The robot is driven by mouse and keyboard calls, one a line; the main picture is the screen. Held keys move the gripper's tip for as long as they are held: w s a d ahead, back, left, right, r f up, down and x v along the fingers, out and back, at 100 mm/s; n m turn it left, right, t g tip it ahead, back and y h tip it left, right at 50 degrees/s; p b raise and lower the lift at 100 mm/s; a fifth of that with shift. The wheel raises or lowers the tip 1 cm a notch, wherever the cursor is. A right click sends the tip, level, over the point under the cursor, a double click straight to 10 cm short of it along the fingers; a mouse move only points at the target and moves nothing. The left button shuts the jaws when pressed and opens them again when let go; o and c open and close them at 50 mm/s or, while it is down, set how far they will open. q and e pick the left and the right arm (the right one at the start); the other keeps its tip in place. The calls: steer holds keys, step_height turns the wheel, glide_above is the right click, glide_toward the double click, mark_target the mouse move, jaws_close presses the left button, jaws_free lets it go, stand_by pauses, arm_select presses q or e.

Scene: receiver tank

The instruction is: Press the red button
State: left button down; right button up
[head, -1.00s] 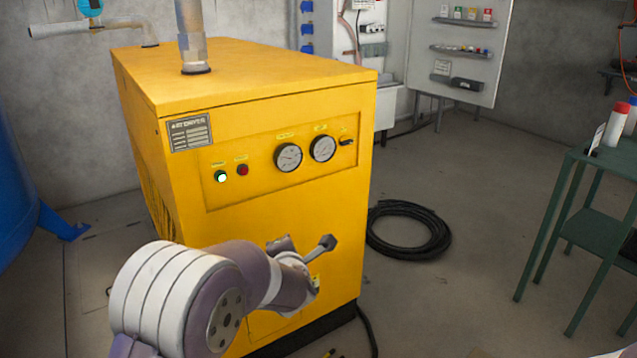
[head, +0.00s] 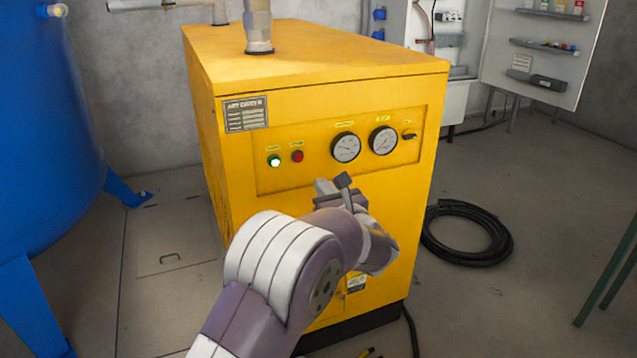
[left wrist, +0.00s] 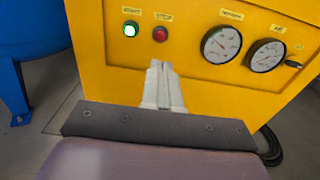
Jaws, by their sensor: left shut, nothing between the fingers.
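The red button (head: 297,156) is on the front panel of the yellow air dryer (head: 330,235), just right of a lit green button (head: 274,160). In the left wrist view the red button (left wrist: 160,34) sits under a label, above the fingertips. My left gripper (head: 342,183) is shut and empty. It is below and to the right of the red button in the head view, apart from it. In the left wrist view its fingers (left wrist: 160,68) are together, just below the red button. My right gripper is not in view.
Two gauges (head: 345,147) and a small black switch (head: 409,136) are right of the buttons. A blue tank (head: 45,130) stands at the left. A black hose coil (head: 466,232) lies on the floor at the right, where a green table leg also shows.

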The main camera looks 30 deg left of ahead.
mark_target(299, 159)
arm_select(q)
steer(key=b+x, duration=0.1)
steer(key=x, duration=1)
steer(key=shift+w+a, duration=0.25)
steer(key=shift+a, duration=0.05)
